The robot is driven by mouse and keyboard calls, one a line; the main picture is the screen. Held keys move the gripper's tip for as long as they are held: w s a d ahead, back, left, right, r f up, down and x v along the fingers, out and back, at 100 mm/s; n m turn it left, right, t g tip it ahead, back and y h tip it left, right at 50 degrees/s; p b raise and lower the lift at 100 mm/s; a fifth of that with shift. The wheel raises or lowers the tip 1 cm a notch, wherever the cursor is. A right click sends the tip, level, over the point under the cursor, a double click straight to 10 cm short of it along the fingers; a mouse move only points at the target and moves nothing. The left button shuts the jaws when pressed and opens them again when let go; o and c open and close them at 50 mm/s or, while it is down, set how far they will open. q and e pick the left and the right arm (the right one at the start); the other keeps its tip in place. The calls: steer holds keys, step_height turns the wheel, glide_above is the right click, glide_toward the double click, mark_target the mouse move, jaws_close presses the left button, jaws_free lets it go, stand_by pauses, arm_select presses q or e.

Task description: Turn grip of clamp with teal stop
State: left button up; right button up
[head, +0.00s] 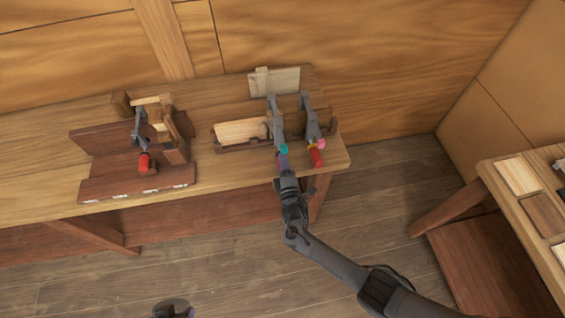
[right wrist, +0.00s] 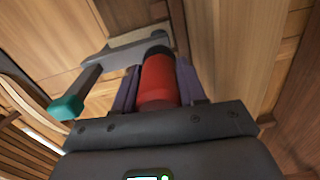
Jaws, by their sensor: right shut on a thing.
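The clamp with the teal stop (head: 274,112) sits toward the right end of the workbench. Its teal stop (head: 283,149) shows at the bar's near end. In the right wrist view the teal stop (right wrist: 66,108) is at the left, on the end of the grey bar. My right gripper (head: 284,164) is at the clamp's near end. Its purple fingers are shut on the red grip (right wrist: 160,80), one on each side. The grip is mostly hidden in the head view. A dark part of my left arm shows at the bottom edge; its fingers cannot be made out.
A second clamp (head: 309,112) with a red grip (head: 317,156) and pink stop stands close on the right. Another red-gripped clamp (head: 138,130) is on a wooden fixture (head: 100,188) at the left. Bare workbench (head: 213,107) lies between. A second table (head: 508,205) stands at far right.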

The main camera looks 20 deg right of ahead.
steer(key=shift+n, duration=0.7)
steer(key=o, duration=1)
steer(key=shift+w, duration=0.1)
steer(key=shift+o, duration=0.2)
